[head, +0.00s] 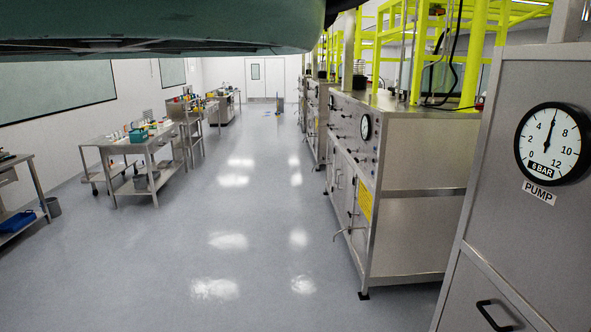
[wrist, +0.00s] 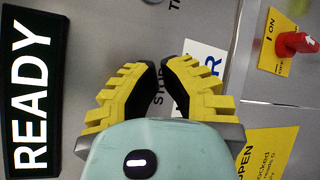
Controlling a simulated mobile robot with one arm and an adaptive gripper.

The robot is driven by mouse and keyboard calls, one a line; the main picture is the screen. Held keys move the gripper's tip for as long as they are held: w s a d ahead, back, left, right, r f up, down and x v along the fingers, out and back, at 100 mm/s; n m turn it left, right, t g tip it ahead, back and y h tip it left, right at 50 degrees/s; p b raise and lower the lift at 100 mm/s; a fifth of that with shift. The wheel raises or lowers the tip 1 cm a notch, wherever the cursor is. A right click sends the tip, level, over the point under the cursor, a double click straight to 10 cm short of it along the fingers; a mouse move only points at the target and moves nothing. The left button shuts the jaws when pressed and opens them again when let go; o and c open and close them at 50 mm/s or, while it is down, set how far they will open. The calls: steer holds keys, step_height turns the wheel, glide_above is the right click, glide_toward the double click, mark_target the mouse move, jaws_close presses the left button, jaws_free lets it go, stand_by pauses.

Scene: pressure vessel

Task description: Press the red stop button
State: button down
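In the wrist view, my gripper (wrist: 162,66) has yellow ribbed fingers with black inner pads. The fingertips come together, with nothing visible held between them. It points at a grey metal panel. A white label (wrist: 205,62) and dark lettering that seems to read "STOP" (wrist: 158,85) lie behind the fingers, partly covered. No red button shows by that lettering; the fingers may hide it. A red knob (wrist: 296,43) stands on a yellow plate (wrist: 275,45) marked "I ON" at the upper right, apart from the fingers. I cannot tell whether it is a button.
A black READY sign (wrist: 32,95) is on the left of the wrist view. A yellow notice (wrist: 268,155) sits lower right. In the head view, a steel cabinet with a pump gauge (head: 553,144) stands close right. The aisle floor (head: 230,240) is clear; a bench (head: 125,145) stands left.

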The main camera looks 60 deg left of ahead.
steer(key=s+a, duration=0.2)
steer(key=s, duration=0.1)
steer(key=s+a, duration=0.1)
steer(key=s, duration=0.1)
stand_by(0.3)
stand_by(0.4)
